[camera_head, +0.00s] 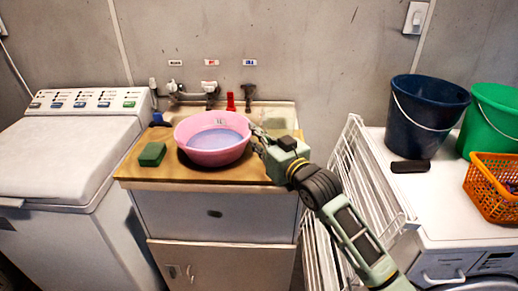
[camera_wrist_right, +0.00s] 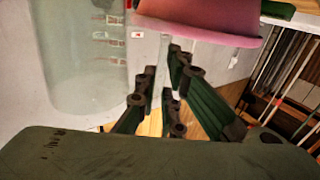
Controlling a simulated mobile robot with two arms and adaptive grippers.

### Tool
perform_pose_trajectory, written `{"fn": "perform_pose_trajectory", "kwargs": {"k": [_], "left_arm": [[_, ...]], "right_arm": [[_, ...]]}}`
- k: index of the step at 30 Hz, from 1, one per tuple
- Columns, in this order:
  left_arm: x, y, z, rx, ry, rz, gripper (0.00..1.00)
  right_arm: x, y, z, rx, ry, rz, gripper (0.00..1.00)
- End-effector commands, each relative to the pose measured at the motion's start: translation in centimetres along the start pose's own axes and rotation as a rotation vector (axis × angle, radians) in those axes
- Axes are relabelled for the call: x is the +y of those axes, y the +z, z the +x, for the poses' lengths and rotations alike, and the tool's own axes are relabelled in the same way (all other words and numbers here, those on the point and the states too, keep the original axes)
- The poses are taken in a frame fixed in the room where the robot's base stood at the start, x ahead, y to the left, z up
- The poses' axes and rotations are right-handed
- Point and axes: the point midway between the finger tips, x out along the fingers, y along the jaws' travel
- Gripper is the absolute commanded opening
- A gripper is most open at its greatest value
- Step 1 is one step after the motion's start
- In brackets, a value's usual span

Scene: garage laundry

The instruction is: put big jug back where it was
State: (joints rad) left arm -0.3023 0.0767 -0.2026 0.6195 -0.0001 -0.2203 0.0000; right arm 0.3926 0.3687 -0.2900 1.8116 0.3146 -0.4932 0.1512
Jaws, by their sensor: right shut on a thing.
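A round pink basin (camera_head: 212,138) with a bluish inside sits on the wooden counter (camera_head: 132,172), in front of the taps. In the right wrist view the basin's pink side (camera_wrist_right: 205,25) shows at the top, beyond the dark fingers (camera_wrist_right: 172,78). The exact contact is hard to make out there. My left gripper is out of view.
A green sponge (camera_head: 152,154) lies left of the basin. Taps (camera_head: 210,90) stand behind it. A white washing machine (camera_head: 65,155) is at left. A white wire rack (camera_head: 365,170) stands right of the counter. Blue (camera_head: 428,115) and green (camera_head: 492,122) buckets and an orange basket (camera_head: 490,192) are farther right.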

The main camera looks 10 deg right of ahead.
Motion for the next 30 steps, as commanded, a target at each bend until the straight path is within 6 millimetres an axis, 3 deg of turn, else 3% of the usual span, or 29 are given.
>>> {"fn": "perform_pose_trajectory", "kwargs": {"k": [9,20,21,27,30], "left_arm": [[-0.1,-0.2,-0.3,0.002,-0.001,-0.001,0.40],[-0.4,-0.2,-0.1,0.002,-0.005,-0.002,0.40],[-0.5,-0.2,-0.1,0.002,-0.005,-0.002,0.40],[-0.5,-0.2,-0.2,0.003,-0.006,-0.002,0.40],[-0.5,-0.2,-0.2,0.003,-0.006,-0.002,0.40]], "right_arm": [[-0.1,3.8,0.0,-0.001,-0.001,0.001,0.00],[-0.1,4.2,0.0,0.000,-0.001,0.000,0.00],[-0.1,4.3,0.0,-0.001,-0.001,0.001,0.09],[-0.1,4.3,0.0,-0.001,-0.001,0.001,0.26],[-0.1,4.3,0.0,-0.001,-0.001,0.001,0.27]]}}
